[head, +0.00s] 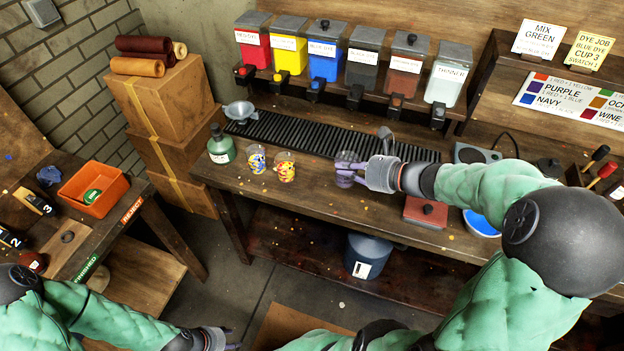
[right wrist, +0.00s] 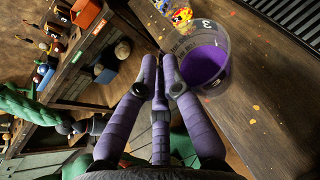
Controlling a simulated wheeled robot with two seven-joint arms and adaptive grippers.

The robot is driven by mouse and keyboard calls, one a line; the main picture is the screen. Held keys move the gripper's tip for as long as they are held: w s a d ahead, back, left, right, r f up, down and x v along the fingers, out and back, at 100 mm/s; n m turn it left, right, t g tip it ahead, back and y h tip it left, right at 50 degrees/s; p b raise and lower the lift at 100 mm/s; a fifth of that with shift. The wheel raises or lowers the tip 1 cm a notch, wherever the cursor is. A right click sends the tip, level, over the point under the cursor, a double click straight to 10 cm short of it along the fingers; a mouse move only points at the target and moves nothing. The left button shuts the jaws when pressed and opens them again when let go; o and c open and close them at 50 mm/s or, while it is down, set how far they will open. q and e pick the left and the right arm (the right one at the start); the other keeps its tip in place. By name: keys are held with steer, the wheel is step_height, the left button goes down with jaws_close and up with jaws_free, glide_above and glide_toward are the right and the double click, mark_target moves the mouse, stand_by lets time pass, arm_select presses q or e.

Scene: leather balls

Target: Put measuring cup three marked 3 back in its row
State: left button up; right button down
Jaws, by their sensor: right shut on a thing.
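The clear measuring cup marked 3 (right wrist: 225,45), with purple inside, shows in the right wrist view. In the head view the cup (head: 346,170) is at the bench's middle, partly hidden by my right gripper (head: 365,174). My right gripper (right wrist: 160,75) is shut on the cup's near side. Two paint-splashed cups, one blue and yellow (head: 256,158) and one red and yellow (head: 285,166), stand side by side to its left. Their numbers cannot be read. My left gripper (head: 222,338) is low at the bottom, away from the bench; its fingers are too small to judge.
Dye dispensers (head: 326,50) line the back above a black ribbed tray (head: 300,132). A green bottle (head: 221,147) stands left of the splashed cups. Bare bench lies between the splashed cups and cup 3.

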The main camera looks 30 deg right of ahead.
steer(key=shift+w+a+f+b, duration=0.45)
steer(key=shift+w+f+b, duration=0.55)
steer(key=shift+w+f, duration=0.85)
steer(key=shift+w+a+f+b, duration=0.45)
steer(key=shift+w+f+b, duration=0.5)
steer(key=shift+w+f, duration=0.9)
steer(key=shift+w+a+f+b, duration=0.45)
steer(key=shift+w+f+b, duration=0.55)
steer(key=shift+w+f, duration=0.85)
steer(key=shift+s+f, duration=0.25)
steer(key=shift+s, duration=0.05)
steer(key=shift+f, duration=0.15)
steer(key=c, duration=1.4)
jaws_free()
